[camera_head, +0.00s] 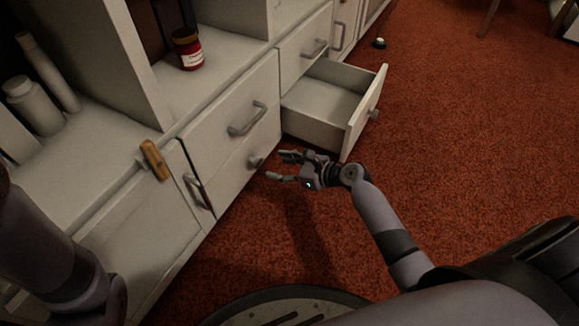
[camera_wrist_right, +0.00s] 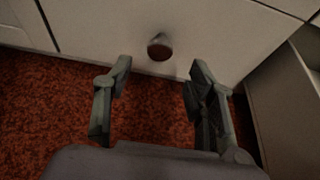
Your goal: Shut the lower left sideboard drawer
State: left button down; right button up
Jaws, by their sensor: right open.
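The lower left drawer (camera_head: 235,175) of the white sideboard has a round knob (camera_head: 256,162). Its front looks flush, or nearly flush, with the drawer above it. My right gripper (camera_head: 282,167) is open and empty, low over the carpet and just in front of this knob. In the right wrist view the knob (camera_wrist_right: 160,47) lies just beyond and between the open fingertips (camera_wrist_right: 159,70), apart from them. The lower right drawer (camera_head: 330,100) stands pulled far out and looks empty. My left arm shows at the left edge, but its gripper is out of view.
The open right drawer's front (camera_head: 366,112) juts out over the carpet, beside my right gripper. Above are drawers with bar handles (camera_head: 246,118). A red jar (camera_head: 187,49) and white bottles (camera_head: 36,104) stand on the sideboard. Red carpet (camera_head: 470,130) at right is mostly clear.

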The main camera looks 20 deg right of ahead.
jog(key=shift+v, duration=1.55)
jog(key=shift+r, duration=0.15)
